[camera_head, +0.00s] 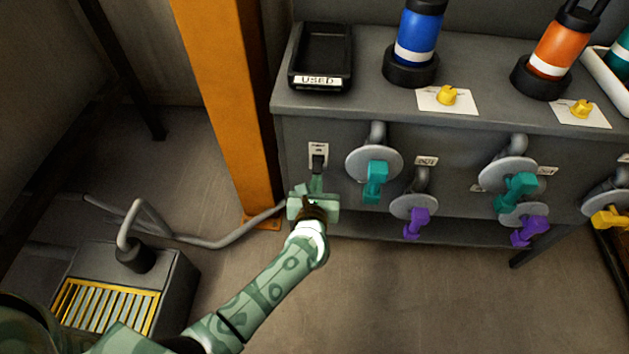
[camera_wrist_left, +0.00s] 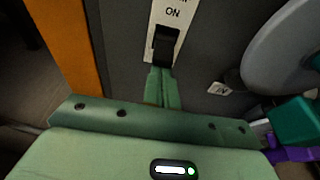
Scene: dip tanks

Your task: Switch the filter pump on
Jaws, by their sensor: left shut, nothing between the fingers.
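A pale switch plate (camera_head: 318,149) with a black toggle (camera_head: 317,162) is on the front of the grey cabinet, at its left end. In the left wrist view the plate (camera_wrist_left: 169,13) reads ON above the black toggle (camera_wrist_left: 163,43). My left gripper (camera_head: 317,180) is shut and empty, just below the toggle. Its closed fingertips (camera_wrist_left: 161,78) reach up to the toggle's lower end; I cannot tell whether they touch. The toggle points down, below the ON label. My right gripper is not in view.
Right of the switch are grey discs with teal (camera_head: 375,182) and purple (camera_head: 416,222) handles. A black USED tray (camera_head: 321,56) and blue (camera_head: 418,35) and orange (camera_head: 561,47) cylinders stand on top. An orange post (camera_head: 228,100) is close left. A box with a yellow grille (camera_head: 105,305) is on the floor.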

